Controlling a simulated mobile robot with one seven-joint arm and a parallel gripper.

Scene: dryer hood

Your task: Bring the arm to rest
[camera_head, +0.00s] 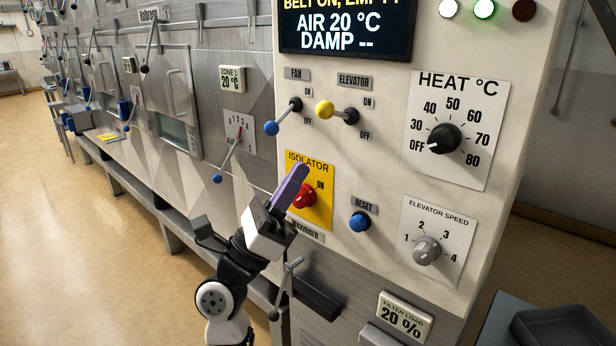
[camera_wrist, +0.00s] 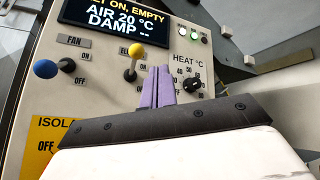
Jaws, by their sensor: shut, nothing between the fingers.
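My gripper (camera_head: 298,172) is shut and empty, its two purple fingers together in front of the control panel. In the head view its fingers partly cover the yellow isolator plate (camera_head: 322,218) and pass beside the red isolator knob (camera_head: 303,196). I cannot tell from these frames whether they touch the panel. In the wrist view the closed fingers (camera_wrist: 157,87) stand below the elevator lever's yellow knob (camera_wrist: 136,54) and left of the heat dial (camera_wrist: 193,84). My arm comes up from the bottom of the head view.
The panel carries a blue-knobbed fan lever (camera_head: 271,128), a blue reset button (camera_head: 360,222) and an elevator speed dial (camera_head: 427,250). The display (camera_head: 345,30) reads air 20 °C. A metal lever (camera_head: 284,288) hangs close beside my arm. Open floor (camera_head: 80,240) lies left.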

